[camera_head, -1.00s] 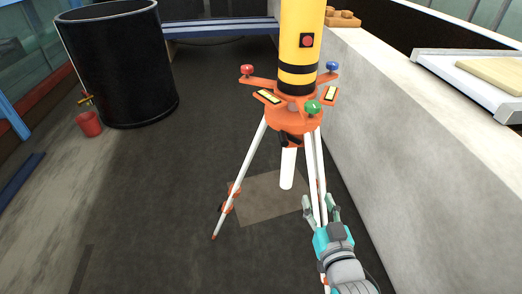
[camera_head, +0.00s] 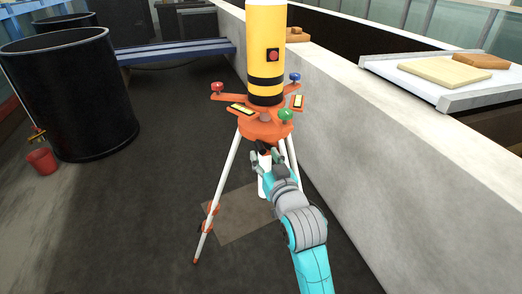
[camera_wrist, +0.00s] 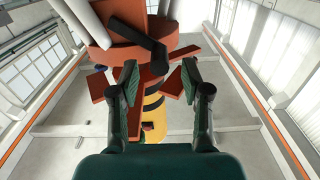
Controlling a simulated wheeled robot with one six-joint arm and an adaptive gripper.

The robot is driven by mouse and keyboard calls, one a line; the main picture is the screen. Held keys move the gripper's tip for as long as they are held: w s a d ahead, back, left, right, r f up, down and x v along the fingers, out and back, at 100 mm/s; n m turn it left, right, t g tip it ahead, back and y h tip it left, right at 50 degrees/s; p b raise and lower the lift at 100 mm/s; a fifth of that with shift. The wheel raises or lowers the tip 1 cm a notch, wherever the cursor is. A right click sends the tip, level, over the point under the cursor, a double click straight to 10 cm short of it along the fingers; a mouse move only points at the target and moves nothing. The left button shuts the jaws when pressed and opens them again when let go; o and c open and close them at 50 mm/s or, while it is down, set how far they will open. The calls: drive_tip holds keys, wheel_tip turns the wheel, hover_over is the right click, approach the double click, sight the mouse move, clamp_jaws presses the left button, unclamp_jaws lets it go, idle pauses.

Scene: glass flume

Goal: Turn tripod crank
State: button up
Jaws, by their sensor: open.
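The tripod (camera_head: 228,185) stands on the floor with white legs and an orange head (camera_head: 265,128). It carries a yellow cylinder (camera_head: 266,50) with black bands and a red button. Red, blue and green knobs sit around the head. The black crank (camera_wrist: 140,45) shows under the orange head in the wrist view; in the head view it is mostly hidden by my gripper. My gripper (camera_head: 264,158) is just below the head, beside the white centre column. In the wrist view my gripper (camera_wrist: 160,85) has its fingers apart, with the crank ahead of them and nothing held.
A concrete wall (camera_head: 350,140) runs close along the right, with a white tray (camera_head: 470,88) holding boards on top. A large black barrel (camera_head: 75,100) and a red bucket (camera_head: 41,161) stand at the left. The floor between is clear.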

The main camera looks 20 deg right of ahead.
sight(262, 150)
drive_tip(key=shift+w, duration=1.8)
clamp_jaws()
